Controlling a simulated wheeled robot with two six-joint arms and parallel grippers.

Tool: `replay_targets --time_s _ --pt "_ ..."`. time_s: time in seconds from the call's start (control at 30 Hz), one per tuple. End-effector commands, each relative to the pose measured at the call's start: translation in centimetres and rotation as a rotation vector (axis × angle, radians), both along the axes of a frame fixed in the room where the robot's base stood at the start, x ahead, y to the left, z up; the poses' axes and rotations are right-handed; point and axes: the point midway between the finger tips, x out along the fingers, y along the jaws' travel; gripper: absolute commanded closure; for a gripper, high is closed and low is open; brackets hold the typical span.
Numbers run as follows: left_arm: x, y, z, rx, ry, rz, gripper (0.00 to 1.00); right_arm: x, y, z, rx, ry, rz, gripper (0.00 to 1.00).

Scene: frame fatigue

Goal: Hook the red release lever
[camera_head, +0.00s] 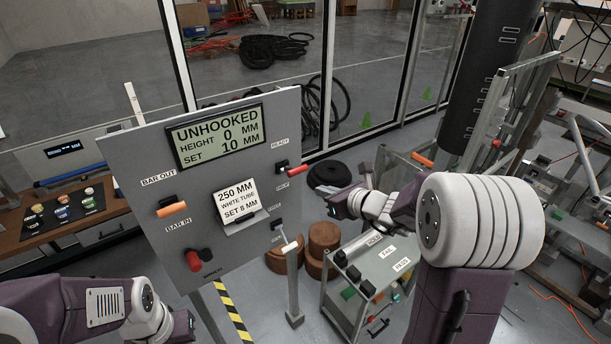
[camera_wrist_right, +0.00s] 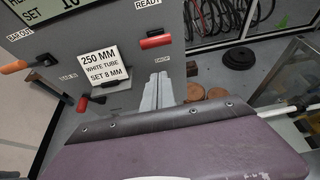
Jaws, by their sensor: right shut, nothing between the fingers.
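The release lever with a red handle (camera_head: 296,170) sticks out from the right edge of the grey panel, between the READY and DROP labels. It also shows in the right wrist view (camera_wrist_right: 155,42), pointing right. My right gripper (camera_head: 332,205) is to the right of and below the lever in the head view. In the right wrist view its fingers (camera_wrist_right: 158,78) are shut and empty, below the red handle in the picture, with a visible gap. My left gripper (camera_head: 186,325) is at the bottom left, below the panel; its fingers are not clear.
The grey panel (camera_head: 235,110) reads UNHOOKED, height 0 mm, set 10 mm. It carries an orange handle (camera_head: 172,209), a red knob (camera_head: 194,261) and a white-tipped lever (camera_head: 289,247). A labelled cart (camera_head: 385,270) stands below my right arm. Brown round blocks (camera_head: 323,238) are behind.

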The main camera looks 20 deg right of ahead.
Motion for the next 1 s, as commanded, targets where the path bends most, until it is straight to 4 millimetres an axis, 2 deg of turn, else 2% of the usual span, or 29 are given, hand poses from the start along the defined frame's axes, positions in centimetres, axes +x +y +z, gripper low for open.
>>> replay_targets --time_s 0.23,0.3,0.4,0.6,0.87,1.0 --pt "0.0 0.0 1.5 0.0 0.0 0.0 0.64 4.6 1.8 -2.1 0.001 0.003 0.004 1.0" --pt "0.0 0.0 2.8 0.0 0.0 0.0 0.64 5.7 2.2 -1.2 -0.001 0.001 0.003 1.0" --pt "0.0 0.0 3.7 0.0 -0.001 0.0 0.64 7.0 2.6 -0.9 -0.001 0.001 0.001 1.0" --pt "0.0 0.0 4.3 0.0 0.0 0.0 0.64 8.1 3.0 -0.8 -0.002 -0.001 0.001 1.0" --pt "0.0 0.0 4.2 0.0 0.0 0.0 0.64 8.2 3.0 -0.9 -0.002 -0.001 0.001 1.0" --pt "0.0 0.0 3.4 0.0 0.0 0.0 0.64 9.0 3.3 -0.3 -0.003 -0.005 0.003 1.0"
